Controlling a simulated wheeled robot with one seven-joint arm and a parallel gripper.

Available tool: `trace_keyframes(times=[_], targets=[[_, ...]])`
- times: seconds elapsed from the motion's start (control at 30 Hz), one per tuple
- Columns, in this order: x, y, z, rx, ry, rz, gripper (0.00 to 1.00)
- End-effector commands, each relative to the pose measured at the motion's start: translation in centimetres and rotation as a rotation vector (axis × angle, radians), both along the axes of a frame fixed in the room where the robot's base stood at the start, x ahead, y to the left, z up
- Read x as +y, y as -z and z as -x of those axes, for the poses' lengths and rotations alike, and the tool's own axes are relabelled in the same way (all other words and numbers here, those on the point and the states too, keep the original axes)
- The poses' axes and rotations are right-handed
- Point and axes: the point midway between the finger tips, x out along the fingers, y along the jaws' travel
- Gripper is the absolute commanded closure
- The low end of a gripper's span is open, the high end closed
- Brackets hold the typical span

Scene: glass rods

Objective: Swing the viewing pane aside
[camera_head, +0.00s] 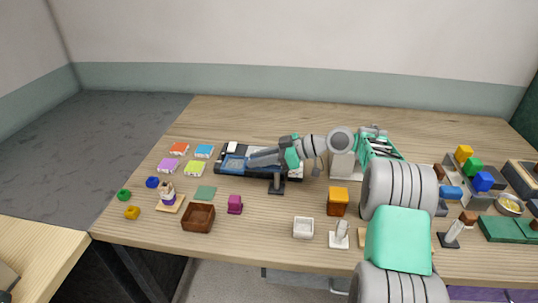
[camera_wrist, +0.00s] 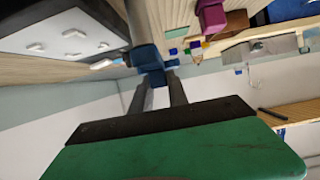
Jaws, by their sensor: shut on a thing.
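In the head view a low black unit (camera_head: 226,171) with blue parts lies at the middle back of the table. My gripper (camera_head: 251,161) reaches over it from the right. In the wrist view my gripper (camera_wrist: 155,78) has its two dark fingers close together on a small dark blue piece (camera_wrist: 148,57). I cannot tell whether this piece belongs to the viewing pane. The pane itself is not clearly distinguishable, and my arm covers part of the unit. A dark stand (camera_head: 277,184) shows just in front of the unit.
In front are a brown box (camera_head: 198,218), a magenta piece (camera_head: 235,205), a white dish (camera_head: 303,228) and an orange block (camera_head: 338,201). The table behind the unit is clear.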

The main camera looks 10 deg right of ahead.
Motion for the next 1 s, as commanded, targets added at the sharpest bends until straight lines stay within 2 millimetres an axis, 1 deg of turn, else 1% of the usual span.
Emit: trace_keyframes(times=[0.1,0.37,0.4,0.63,0.87,1.0], targets=[[0.32,0.07,0.11,0.002,-0.009,-0.002,1.00],[0.29,0.05,0.10,0.001,-0.008,-0.003,1.00],[0.28,0.05,0.09,0.001,-0.008,-0.003,0.78],[-0.05,0.01,0.00,0.001,-0.001,-0.002,0.59],[-0.13,-0.03,-0.02,0.000,0.000,-0.002,0.58],[-0.58,-0.64,0.06,0.002,0.001,-0.001,0.58]])
